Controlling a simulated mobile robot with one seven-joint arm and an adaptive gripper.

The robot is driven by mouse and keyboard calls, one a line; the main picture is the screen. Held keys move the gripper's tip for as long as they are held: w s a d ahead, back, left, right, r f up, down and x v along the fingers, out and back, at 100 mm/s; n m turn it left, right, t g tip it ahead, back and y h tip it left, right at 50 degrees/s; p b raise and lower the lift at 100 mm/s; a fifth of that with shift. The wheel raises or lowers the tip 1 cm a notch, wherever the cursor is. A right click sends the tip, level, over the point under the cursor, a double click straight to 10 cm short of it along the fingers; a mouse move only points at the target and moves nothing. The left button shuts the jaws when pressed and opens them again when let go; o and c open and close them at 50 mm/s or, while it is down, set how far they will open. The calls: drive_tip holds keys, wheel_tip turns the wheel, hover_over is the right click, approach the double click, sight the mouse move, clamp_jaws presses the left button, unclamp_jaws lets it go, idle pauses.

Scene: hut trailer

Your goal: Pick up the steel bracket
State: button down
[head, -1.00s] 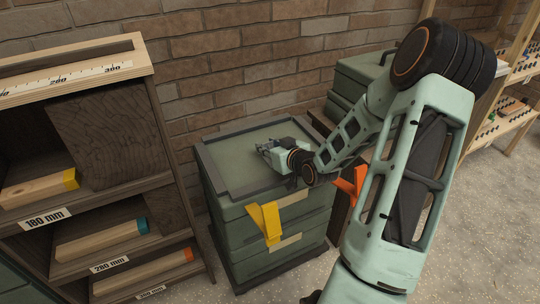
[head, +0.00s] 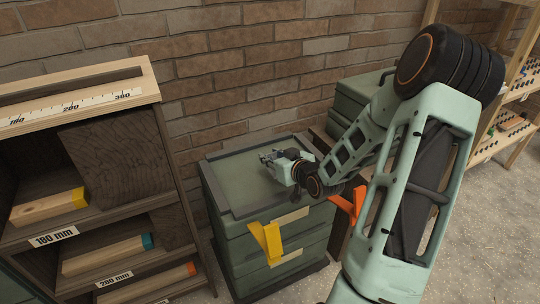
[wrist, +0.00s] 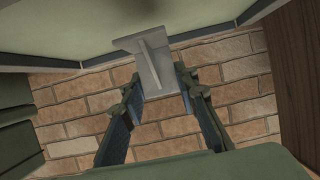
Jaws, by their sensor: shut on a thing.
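The steel bracket (wrist: 149,62) is a grey plate with a raised rib, seen in the wrist view between my fingertips. My gripper (wrist: 160,83) is shut on it. In the head view my gripper (head: 271,160) is over the top of the green drawer cabinet (head: 228,180), fingers pointing left. The bracket is too small there to make out apart from the fingers. The gap between it and the cabinet top cannot be judged exactly.
The cabinet top has a raised dark rim. A yellow piece (head: 268,242) and an orange piece (head: 346,203) stick out near its front. A wooden rack (head: 158,120) with timber pieces stands left. A brick wall (head: 240,60) is behind.

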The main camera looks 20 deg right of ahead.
drive_tip(key=s+r+p, duration=0.2)
drive_tip(key=r, duration=0.1)
drive_tip(key=s+r+p, duration=0.1)
drive_tip(key=r+p, duration=0.1)
drive_tip(key=shift+s+r, duration=0.25)
drive_tip(key=shift+s, duration=0.15)
drive_tip(key=p+v, duration=0.9)
drive_tip(key=p, duration=0.1)
drive_tip(key=shift+s+a, duration=0.25)
drive_tip(key=shift+a, duration=0.25)
